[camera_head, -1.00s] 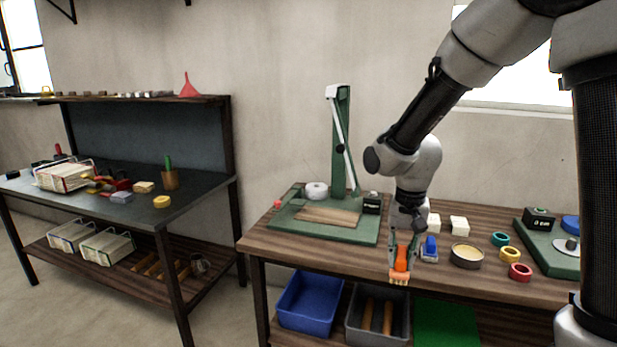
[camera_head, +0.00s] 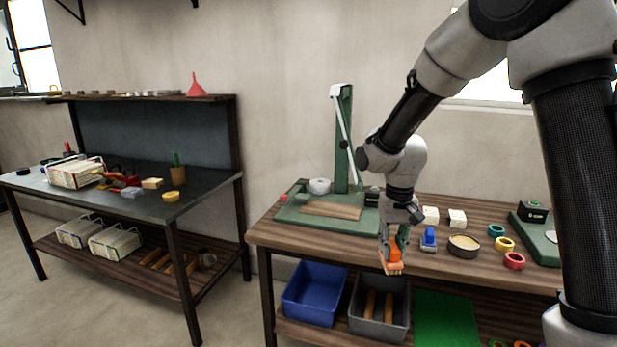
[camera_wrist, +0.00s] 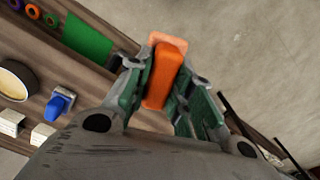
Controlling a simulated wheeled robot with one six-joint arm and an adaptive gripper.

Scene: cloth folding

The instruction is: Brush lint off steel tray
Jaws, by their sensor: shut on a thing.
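My gripper (camera_head: 393,250) is shut on an orange brush (camera_head: 394,256) with pale bristles, held at the front edge of the right workbench. In the wrist view the brush (camera_wrist: 164,75) sits between the green fingers of my gripper (camera_wrist: 168,82), its bristle end pointing away from the palm. No steel tray can be made out clearly in either view. Whether there is lint anywhere is too small to tell.
The right bench (camera_head: 460,275) holds a blue-handled tool (camera_head: 429,237), a round tin (camera_head: 464,245), coloured rings (camera_head: 504,244), pale blocks (camera_head: 457,218) and a green stand (camera_head: 343,140). Bins (camera_head: 314,297) sit below. A grey-topped bench (camera_head: 130,205) stands left, with floor between.

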